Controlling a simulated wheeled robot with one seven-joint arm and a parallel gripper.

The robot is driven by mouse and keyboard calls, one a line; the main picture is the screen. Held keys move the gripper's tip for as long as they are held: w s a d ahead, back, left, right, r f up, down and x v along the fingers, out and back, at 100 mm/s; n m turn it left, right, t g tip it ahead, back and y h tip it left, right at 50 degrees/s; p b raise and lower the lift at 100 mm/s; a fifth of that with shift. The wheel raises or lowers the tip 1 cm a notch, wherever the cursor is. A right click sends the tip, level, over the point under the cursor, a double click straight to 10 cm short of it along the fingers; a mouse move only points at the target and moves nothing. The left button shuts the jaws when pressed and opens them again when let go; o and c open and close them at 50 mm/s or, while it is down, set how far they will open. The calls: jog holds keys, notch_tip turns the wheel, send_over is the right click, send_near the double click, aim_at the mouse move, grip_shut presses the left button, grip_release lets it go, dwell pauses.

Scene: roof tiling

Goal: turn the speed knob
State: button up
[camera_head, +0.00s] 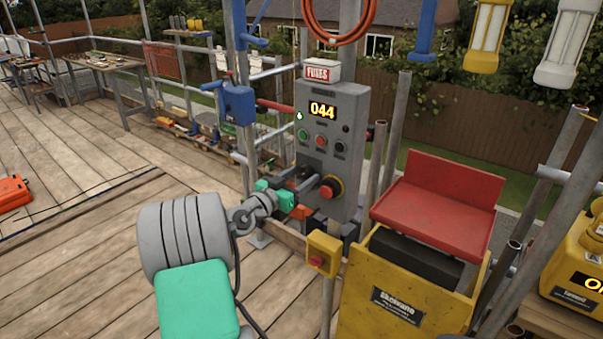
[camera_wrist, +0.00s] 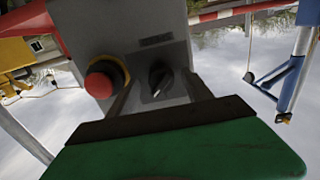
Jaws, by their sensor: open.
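The grey control box (camera_head: 345,110) stands on a post, with a lit display reading 044 (camera_head: 322,109). In the wrist view the black speed knob (camera_wrist: 160,78) with a pale pointer line sits on the grey panel, beside a red mushroom button (camera_wrist: 99,84) in a yellow ring. My gripper (camera_head: 312,177) reaches the lower left of the box face and hides the knob in the head view. In the wrist view my gripper's dark fingers (camera_wrist: 161,86) are apart, one on each side of the knob. I cannot tell whether they touch it.
The red button (camera_head: 328,190) in its yellow ring lies just right of my gripper. Small round buttons (camera_head: 320,140) sit above it. A yellow box (camera_head: 324,254) with a red button stands below. A yellow machine with a red hopper (camera_head: 436,203) is at right. Planked floor (camera_head: 80,270) is open at left.

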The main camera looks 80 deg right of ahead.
jog(key=shift+d, duration=0.2)
jog(key=shift+c, duration=0.6)
jog(key=shift+s, duration=0.1)
grip_shut()
